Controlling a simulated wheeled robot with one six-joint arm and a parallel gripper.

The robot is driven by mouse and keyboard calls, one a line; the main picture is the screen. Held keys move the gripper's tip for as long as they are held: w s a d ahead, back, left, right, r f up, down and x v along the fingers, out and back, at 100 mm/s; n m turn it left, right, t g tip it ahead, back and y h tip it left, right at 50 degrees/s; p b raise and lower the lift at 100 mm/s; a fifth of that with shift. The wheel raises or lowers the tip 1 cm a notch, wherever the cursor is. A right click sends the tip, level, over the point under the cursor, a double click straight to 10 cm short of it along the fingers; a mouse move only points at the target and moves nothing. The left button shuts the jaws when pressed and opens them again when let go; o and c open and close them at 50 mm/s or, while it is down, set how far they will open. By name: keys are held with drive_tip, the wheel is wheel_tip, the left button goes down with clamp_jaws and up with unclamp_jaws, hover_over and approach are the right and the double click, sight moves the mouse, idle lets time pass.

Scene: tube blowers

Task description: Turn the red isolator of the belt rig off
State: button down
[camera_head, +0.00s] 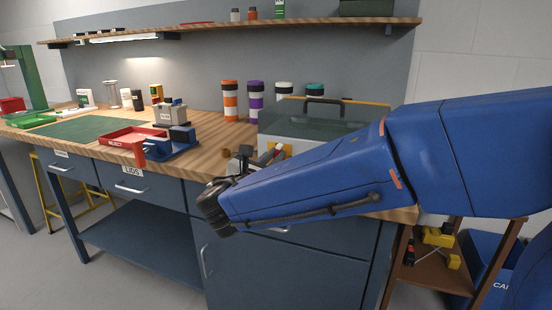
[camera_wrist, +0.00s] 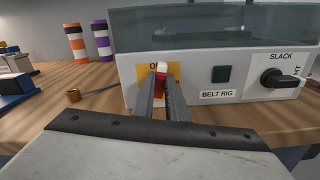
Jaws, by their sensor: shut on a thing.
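The belt rig (camera_wrist: 205,80) is a light grey box with a clear cover and a "BELT RIG" label. It also stands on the bench in the head view (camera_head: 318,120). Its red isolator (camera_wrist: 161,84) sits on a yellow plate (camera_wrist: 145,78) at the left of the front face. The handle points roughly upright, with a pale tip. My gripper (camera_wrist: 161,88) is shut on the red handle, one finger on each side. The fingers hide much of the plate and its lettering, of which only an "O" shows at the top.
A dark green square button (camera_wrist: 221,74) and a black knob (camera_wrist: 283,78) marked "SLACK" are right of the isolator. Orange (camera_wrist: 75,42) and purple (camera_wrist: 101,40) banded tubes stand behind. A red reject tray (camera_head: 128,140) lies further left.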

drive_tip(key=shift+a+n, duration=0.1)
drive_tip(key=shift+n, duration=1.1)
drive_tip(key=shift+f, duration=0.1)
drive_tip(key=c, duration=1.8)
unclamp_jaws()
drive_tip(key=shift+o, duration=0.2)
drive_tip(key=v, duration=1.7)
drive_tip(key=shift+s, duration=0.2)
drive_tip(key=shift+a, duration=0.15)
